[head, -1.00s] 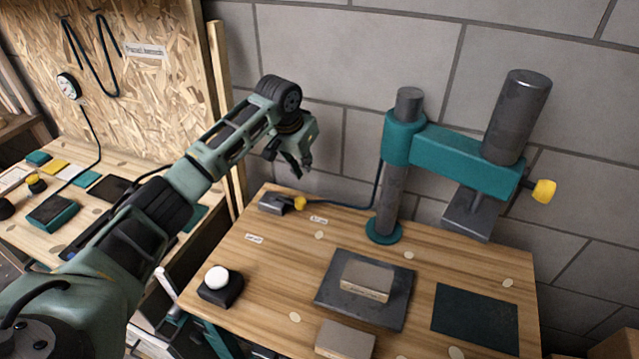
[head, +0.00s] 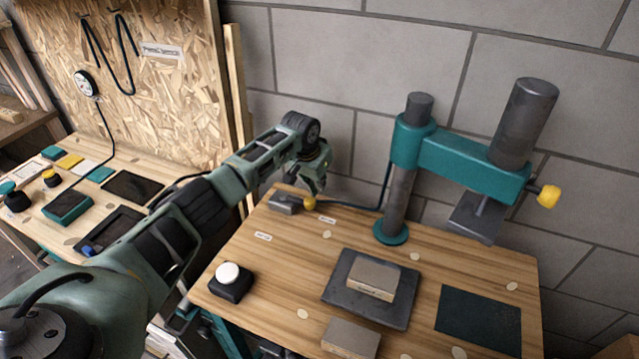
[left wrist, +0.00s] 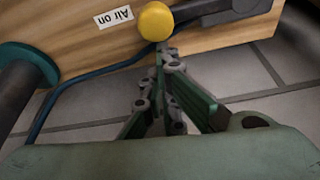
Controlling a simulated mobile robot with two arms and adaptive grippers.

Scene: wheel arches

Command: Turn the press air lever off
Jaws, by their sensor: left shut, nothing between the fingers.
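The press air lever has a dark grey body (head: 284,204) and a yellow round knob (head: 310,203), at the far left corner of the wooden bench. In the left wrist view the knob (left wrist: 155,21) sits beside a white label (left wrist: 113,16) reading "Air on", seen upside down. My left gripper (head: 319,189) is shut and empty, just above and behind the knob in the head view. In the left wrist view its fingertips (left wrist: 165,50) are close to the knob; I cannot tell whether they touch. My right gripper is out of view.
A blue hose runs from the lever to the teal press column (head: 398,195). A black box with a white button (head: 228,275) stands at the front left. The grey block wall is close behind.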

